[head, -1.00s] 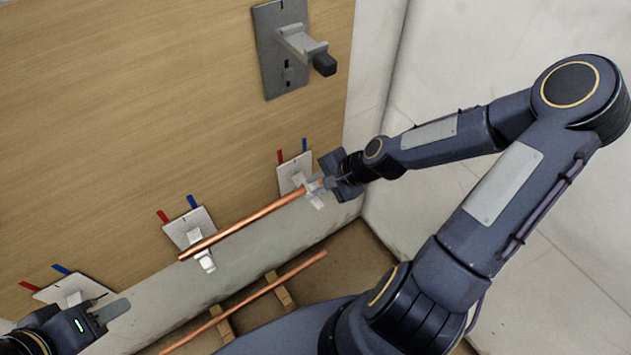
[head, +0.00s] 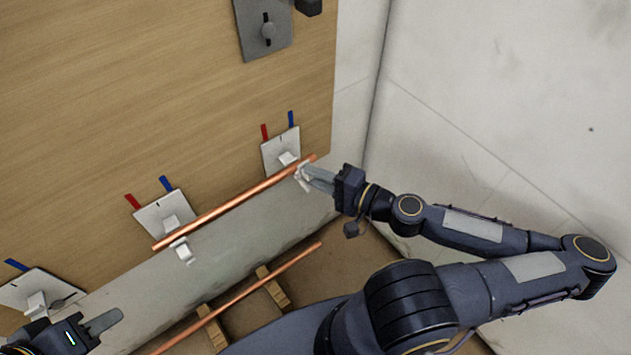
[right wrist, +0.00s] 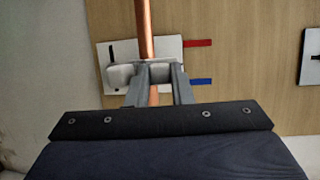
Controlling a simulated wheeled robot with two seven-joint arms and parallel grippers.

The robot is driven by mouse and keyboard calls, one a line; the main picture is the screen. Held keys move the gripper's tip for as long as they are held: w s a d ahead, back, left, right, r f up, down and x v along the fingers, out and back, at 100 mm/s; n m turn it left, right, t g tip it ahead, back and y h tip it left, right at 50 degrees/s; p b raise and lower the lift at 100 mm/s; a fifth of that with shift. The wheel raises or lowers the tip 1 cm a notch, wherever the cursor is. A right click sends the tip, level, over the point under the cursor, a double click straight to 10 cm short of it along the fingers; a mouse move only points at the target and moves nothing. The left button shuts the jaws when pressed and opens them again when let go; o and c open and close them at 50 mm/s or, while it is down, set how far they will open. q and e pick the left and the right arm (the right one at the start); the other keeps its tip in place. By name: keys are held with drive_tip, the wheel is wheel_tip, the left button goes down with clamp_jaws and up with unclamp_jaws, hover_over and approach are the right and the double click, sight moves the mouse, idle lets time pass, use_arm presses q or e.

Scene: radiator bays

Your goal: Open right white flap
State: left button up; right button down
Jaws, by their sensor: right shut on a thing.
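The right white flap (head: 301,180) hangs at the front of the right white bracket (head: 280,150), beside the right end of the copper pipe (head: 225,208). My right gripper (head: 309,175) is shut on this flap from the right. In the right wrist view, my fingers (right wrist: 157,75) grip the flap (right wrist: 122,76), with the pipe (right wrist: 146,28) passing behind. The fingertips hide part of the flap. My left gripper (head: 102,322) is at the lower left, apart from the pipe; its finger gap cannot be made out.
A middle bracket (head: 158,210) with its own white flap (head: 182,250) and a left bracket (head: 38,290) are on the wooden panel (head: 150,90). A second copper pipe (head: 250,295) lies on wooden blocks below. A wall (head: 480,90) stands at the right.

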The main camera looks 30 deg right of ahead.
drive_tip(key=shift+s+f+n+t+y+b, duration=0.15)
drive_tip(key=shift+f+n+t+y+b, duration=0.3)
drive_tip(key=shift+b, duration=0.6)
drive_tip(key=shift+r, duration=0.1)
drive_tip(key=shift+a, duration=0.1)
